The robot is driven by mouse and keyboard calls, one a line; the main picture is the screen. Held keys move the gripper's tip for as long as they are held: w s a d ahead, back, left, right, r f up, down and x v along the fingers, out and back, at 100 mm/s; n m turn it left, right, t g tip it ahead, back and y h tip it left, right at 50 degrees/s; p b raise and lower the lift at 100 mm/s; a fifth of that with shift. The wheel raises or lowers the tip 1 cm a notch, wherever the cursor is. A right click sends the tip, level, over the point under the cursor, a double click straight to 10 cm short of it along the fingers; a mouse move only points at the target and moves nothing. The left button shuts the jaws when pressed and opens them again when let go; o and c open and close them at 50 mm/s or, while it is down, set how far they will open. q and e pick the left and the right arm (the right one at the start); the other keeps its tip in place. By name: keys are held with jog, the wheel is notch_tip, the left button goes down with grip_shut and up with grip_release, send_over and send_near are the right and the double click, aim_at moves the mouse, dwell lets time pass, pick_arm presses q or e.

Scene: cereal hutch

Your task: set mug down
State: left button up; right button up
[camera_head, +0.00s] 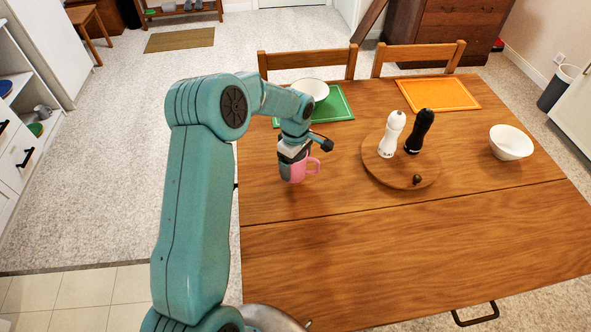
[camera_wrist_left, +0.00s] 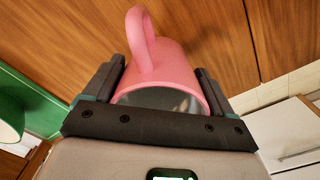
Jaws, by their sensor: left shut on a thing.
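A pink mug (camera_head: 299,170) is at the left part of the wooden table (camera_head: 330,240), in front of the green placemat. It also shows in the left wrist view (camera_wrist_left: 165,72), with its handle toward the top of that picture. My left gripper (camera_head: 288,158) is shut on the mug, one finger on each side of its body. The mug looks upright in the head view. I cannot tell whether its base touches the table or hangs just above it. My right gripper is not in view.
A green placemat (camera_head: 340,104) with a white bowl (camera_head: 311,89) lies behind the mug. A round wooden board (camera_head: 390,175) to the right holds a white shaker (camera_head: 391,135) and a black shaker (camera_head: 419,131). Another white bowl (camera_head: 510,142) stands far right. The table front is clear.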

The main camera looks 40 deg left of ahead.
aim_at(295, 172)
pick_arm(q)
notch_tip(295, 172, down, 3)
jog(key=shift+r, duration=0.1)
jog(key=shift+f, duration=0.35)
jog(key=shift+f, duration=0.15)
jog(key=o, duration=1.1)
notch_tip(295, 172, up, 12)
jog(key=shift+r, duration=0.25)
